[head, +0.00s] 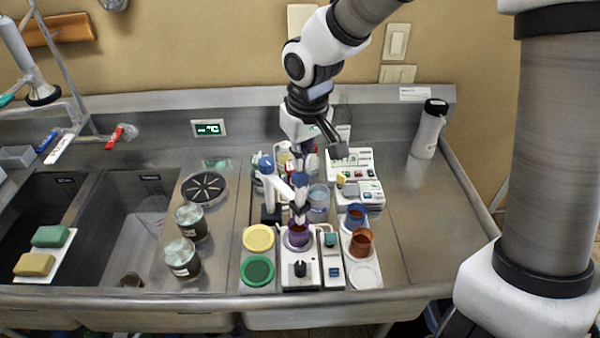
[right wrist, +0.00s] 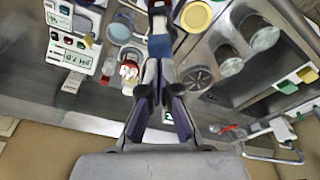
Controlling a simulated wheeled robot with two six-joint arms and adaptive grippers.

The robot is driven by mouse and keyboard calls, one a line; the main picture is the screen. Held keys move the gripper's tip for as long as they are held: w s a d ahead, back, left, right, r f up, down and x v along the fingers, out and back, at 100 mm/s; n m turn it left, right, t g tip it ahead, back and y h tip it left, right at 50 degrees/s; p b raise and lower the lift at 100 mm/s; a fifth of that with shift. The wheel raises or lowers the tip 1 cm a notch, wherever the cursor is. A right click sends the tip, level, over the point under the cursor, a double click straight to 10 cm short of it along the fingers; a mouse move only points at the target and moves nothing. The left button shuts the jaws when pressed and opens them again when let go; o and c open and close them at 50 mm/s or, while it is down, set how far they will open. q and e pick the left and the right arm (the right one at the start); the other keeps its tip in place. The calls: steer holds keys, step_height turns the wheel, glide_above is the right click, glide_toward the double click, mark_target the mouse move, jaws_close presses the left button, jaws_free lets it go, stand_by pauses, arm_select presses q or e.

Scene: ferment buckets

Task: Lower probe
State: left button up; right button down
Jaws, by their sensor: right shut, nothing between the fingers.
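The probe (head: 300,202) is a white upright piece with a blue cap (head: 300,179). It stands over a purple cup (head: 298,236) on a white stirrer base (head: 301,270) with a black knob. Its lower end is at the cup's mouth, and I cannot tell how deep it reaches. My right gripper (head: 305,160) is shut and empty, pointing down close above the blue cap. In the right wrist view its fingertips (right wrist: 158,66) are next to the blue cap (right wrist: 160,46); contact is unclear. My left gripper is out of view.
A yellow lid (head: 258,238) and a green lid (head: 258,270) lie left of the base. Blue (head: 355,216) and orange-brown (head: 361,242) cups stand right. Meters (head: 358,180) and a white bottle (head: 429,130) are behind. Two jars (head: 183,257) stand by the sink (head: 131,215).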

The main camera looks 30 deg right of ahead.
mark_target(302, 176)
steer(key=shift+f+b, duration=2.4)
steer(key=shift+f, duration=1.2)
step_height(302, 176, up, 5)
steer(key=p, duration=0.5)
steer(key=shift+r, duration=0.2)
steer(key=shift+f, duration=0.1)
steer(key=shift+f, duration=0.15)
